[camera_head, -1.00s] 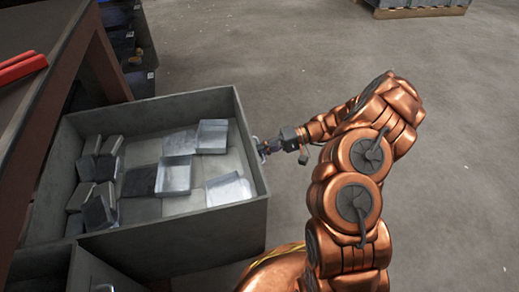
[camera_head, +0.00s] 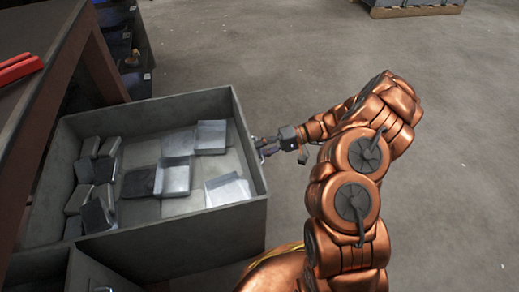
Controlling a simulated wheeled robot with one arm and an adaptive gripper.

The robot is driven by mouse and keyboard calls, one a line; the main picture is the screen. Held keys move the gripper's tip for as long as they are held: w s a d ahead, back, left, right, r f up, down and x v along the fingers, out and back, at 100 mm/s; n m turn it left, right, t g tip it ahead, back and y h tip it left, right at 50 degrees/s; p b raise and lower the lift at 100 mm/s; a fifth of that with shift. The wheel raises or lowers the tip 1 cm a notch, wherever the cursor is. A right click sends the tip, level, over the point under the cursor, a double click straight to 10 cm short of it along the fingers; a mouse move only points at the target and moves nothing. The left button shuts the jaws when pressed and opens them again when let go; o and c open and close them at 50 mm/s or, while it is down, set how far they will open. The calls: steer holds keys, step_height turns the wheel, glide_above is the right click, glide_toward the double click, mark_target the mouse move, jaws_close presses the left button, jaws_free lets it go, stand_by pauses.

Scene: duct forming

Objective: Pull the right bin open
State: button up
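A large grey bin (camera_head: 180,232) stands pulled out from under the brown table at the left. It holds several small metal duct pieces, some dark and some shiny. My gripper (camera_head: 262,147) is at the outer side of the bin's right wall, near the top of that wall. Its fingers are small and partly hidden by the wall, so I cannot tell whether they are shut on a handle or the rim. A second grey bin (camera_head: 85,275) shows in part at the lower left, nearer to me.
The brown table (camera_head: 50,85) with a red tool (camera_head: 20,67) on it is at the left. Dark shelving with bins (camera_head: 125,50) stands behind it. A pallet with grey goods (camera_head: 410,8) is at the far top right. The concrete floor to the right is clear.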

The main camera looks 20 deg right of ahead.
steer(key=v, duration=1.2)
stand_by(0.4)
steer(key=s+a+r+n+g+h+p, duration=0.1)
steer(key=s+a+r+g+h+p, duration=0.15)
steer(key=a+r+p, duration=0.6)
steer(key=s+a+r+n+g+h+p, duration=0.1)
steer(key=s+a+r+p, duration=0.25)
steer(key=r, duration=0.95)
steer(key=s+a+r+n+g+h+p, duration=0.2)
steer(key=s+a+r+p, duration=0.3)
steer(key=r, duration=0.6)
steer(key=s+a+r+m+h+p, duration=0.1)
steer(key=s+r+h+p, duration=0.4)
steer(key=s+r+p, duration=0.55)
steer(key=s+d+r+m+t+h+p, duration=0.2)
steer(key=s+d+r+h+p, duration=0.3)
steer(key=s+r+p, duration=0.4)
steer(key=shift+s+d+r+m+t+p, duration=0.3)
steer(key=shift+s+d+t+p, duration=0.25)
steer(key=shift+s+d+p, duration=0.3)
